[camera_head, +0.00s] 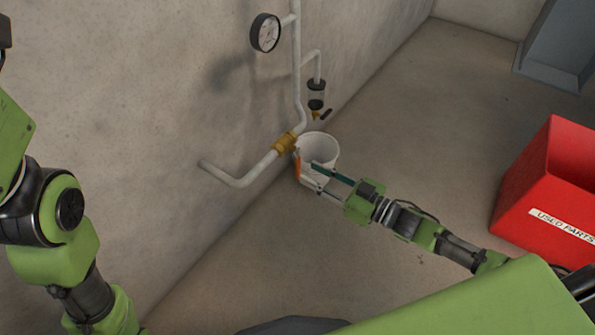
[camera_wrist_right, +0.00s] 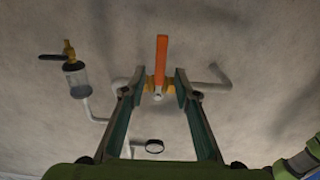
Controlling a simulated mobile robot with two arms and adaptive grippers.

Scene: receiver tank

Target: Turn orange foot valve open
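The orange valve handle (camera_head: 298,166) hangs down from a brass valve body (camera_head: 284,143) on a white pipe low on the wall, across the pipe's run. In the right wrist view, which is upside down, the handle (camera_wrist_right: 162,58) points up the picture from the brass body (camera_wrist_right: 151,83). My right gripper (camera_head: 318,179) is open in front of the valve. In the wrist view its two fingers (camera_wrist_right: 158,88) stand apart, one on each side of the handle's base, with gaps visible. My left arm shows at the left edge; its gripper is out of view.
A white bucket (camera_head: 322,148) stands on the floor just behind the gripper. A clear filter bowl (camera_head: 316,91) with a small brass valve hangs above it. A round gauge (camera_head: 265,33) is higher on the pipe.

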